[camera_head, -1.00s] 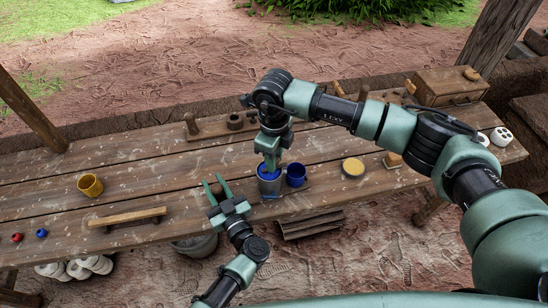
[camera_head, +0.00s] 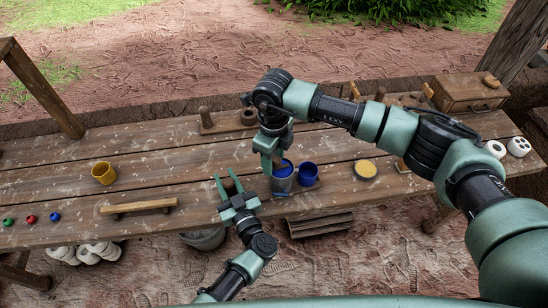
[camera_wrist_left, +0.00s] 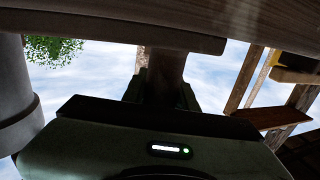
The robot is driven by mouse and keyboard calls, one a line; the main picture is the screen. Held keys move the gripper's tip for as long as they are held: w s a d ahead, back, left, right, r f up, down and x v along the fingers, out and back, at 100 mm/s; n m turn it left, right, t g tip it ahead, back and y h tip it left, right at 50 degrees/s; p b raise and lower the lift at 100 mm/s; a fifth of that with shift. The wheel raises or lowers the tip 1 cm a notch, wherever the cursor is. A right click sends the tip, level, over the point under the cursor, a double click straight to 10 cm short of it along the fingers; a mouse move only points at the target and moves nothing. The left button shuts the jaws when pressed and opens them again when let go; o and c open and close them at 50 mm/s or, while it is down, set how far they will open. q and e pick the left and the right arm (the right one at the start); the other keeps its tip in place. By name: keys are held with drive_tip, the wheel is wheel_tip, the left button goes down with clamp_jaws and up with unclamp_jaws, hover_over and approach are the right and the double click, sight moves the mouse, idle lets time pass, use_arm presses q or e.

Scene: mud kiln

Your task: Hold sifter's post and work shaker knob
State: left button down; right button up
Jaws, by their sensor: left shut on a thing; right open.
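My left gripper (camera_head: 229,181) is at the table's near edge, its fingers on either side of a short dark brown post (camera_head: 230,187), and it is shut on it. The left wrist view shows the brown post (camera_wrist_left: 165,75) between the fingers. I cannot make out a shaker knob or the sifter's full shape.
The wooden table (camera_head: 150,160) carries a blue cup (camera_head: 308,174), a yellow cup (camera_head: 104,173), a yellow-topped round dish (camera_head: 365,169) and a wooden bar (camera_head: 138,207). Small coloured balls (camera_head: 31,218) lie at left. A wooden box (camera_head: 470,92) stands back right. A grey bucket (camera_head: 203,238) is below.

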sight(276, 160)
drive_tip(key=shift+r, duration=0.1)
wheel_tip(276, 160, up, 12)
idle(0.5)
idle(1.1)
drive_tip(key=f+m, duration=1.2)
drive_tip(key=shift+s+d+f, duration=0.1)
drive_tip(key=shift+s+d, duration=0.05)
drive_tip(key=shift+d, duration=0.15)
idle(0.4)
clamp_jaws()
